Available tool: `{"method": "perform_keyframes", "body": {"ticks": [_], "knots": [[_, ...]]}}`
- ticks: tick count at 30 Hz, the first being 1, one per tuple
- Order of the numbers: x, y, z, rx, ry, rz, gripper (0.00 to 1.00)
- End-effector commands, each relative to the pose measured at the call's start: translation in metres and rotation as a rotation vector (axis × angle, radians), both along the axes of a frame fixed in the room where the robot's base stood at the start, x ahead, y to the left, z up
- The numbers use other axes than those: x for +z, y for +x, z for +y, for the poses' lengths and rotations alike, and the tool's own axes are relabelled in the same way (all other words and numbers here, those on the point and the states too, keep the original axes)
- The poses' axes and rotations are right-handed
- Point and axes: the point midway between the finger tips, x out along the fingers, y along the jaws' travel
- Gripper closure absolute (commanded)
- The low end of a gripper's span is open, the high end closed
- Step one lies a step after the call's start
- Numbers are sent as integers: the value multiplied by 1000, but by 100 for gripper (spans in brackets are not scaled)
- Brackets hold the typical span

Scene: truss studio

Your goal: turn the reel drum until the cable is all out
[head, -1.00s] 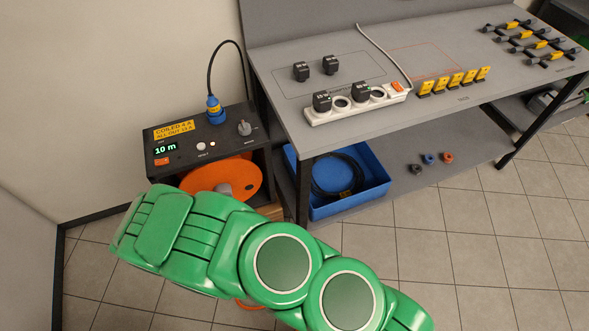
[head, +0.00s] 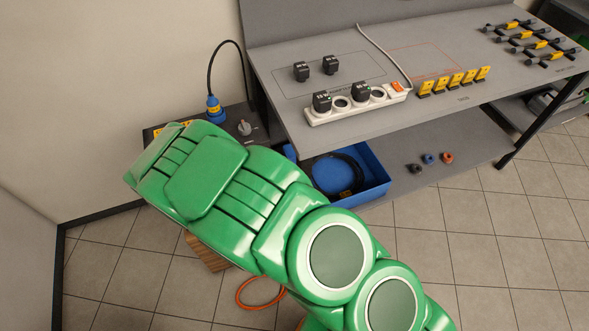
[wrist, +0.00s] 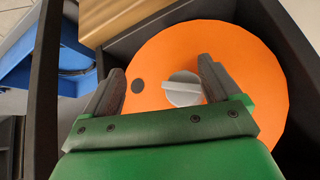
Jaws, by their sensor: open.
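The orange reel drum (wrist: 245,65) fills much of the wrist view, set inside a dark frame. It has a grey hub knob (wrist: 183,90) and a small dark round spot near the hub. My gripper (wrist: 163,80) is open, with its two fingers on either side of the knob in the picture; I cannot tell whether they touch it. In the head view my green arm hides the drum and most of the dark reel unit (head: 236,119). An orange cable loop (head: 260,293) lies on the floor below my arm.
A blue plug (head: 214,108) with a black cable stands on the reel unit beside a grey knob (head: 244,128). A grey bench (head: 440,60) holds a power strip (head: 350,105). A blue bin (head: 375,185) with dark cable sits under it. A wooden block (head: 207,253) is on the floor.

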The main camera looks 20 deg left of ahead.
Motion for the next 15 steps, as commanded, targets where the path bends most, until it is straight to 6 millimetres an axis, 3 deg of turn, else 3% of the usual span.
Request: {"method": "perform_keyframes", "body": {"ticks": [15], "knots": [[49,51,-37,-90,-54,36,9]]}}
